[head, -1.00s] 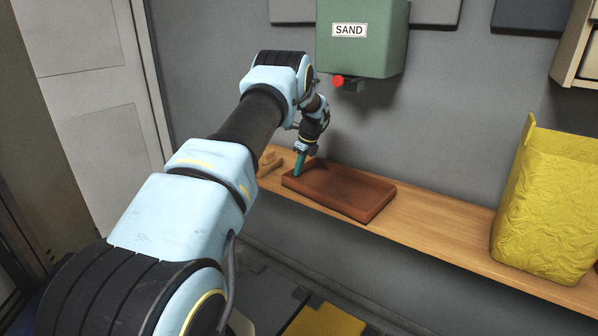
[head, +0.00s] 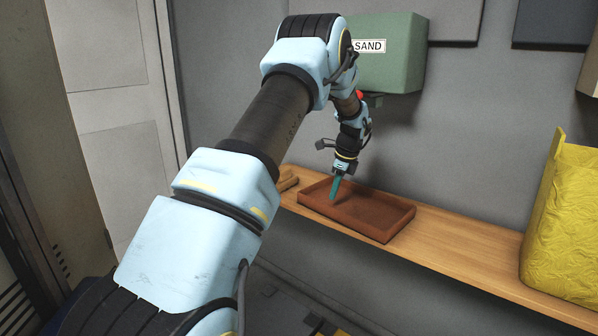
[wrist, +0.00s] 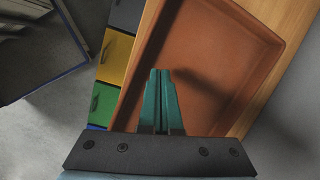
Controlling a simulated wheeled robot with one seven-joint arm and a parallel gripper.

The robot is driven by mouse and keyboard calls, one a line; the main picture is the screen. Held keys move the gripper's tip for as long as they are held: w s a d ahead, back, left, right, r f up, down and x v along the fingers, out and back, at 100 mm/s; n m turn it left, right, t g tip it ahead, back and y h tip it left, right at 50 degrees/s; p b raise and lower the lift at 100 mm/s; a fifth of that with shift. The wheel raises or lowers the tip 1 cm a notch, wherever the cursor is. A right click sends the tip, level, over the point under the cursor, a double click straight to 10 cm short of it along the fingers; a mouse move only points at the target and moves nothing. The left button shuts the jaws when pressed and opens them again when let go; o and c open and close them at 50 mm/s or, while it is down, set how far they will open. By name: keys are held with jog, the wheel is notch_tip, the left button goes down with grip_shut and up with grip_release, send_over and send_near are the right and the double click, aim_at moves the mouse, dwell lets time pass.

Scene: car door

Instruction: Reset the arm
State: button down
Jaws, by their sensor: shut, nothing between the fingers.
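My arm reaches from the lower left of the head view toward the shelf by the wall. My gripper (head: 336,188) has teal fingers that point down over the left part of a brown tray (head: 385,232). In the wrist view the two teal fingers (wrist: 161,88) lie side by side, shut and empty, with the tray floor (wrist: 205,50) behind them. I cannot tell the exact height of the fingertips above the tray.
A wooden shelf (head: 455,262) carries the tray. A yellow container (head: 568,230) stands at the right.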

jog(key=s+a+r+n+h, duration=0.1)
jog(key=s+a+r+n, duration=0.2)
jog(key=s+a+n, duration=0.8)
jog(key=s+a+r+n+h, duration=0.1)
jog(key=s+a+r+n, duration=0.3)
jog(key=s+a+n, duration=0.7)
jog(key=s+a, duration=0.2)
jog(key=s, duration=0.6)
jog(key=shift+s+r+p, duration=0.2)
jog(key=shift+r+p, duration=0.1)
jog(key=shift+p, duration=0.1)
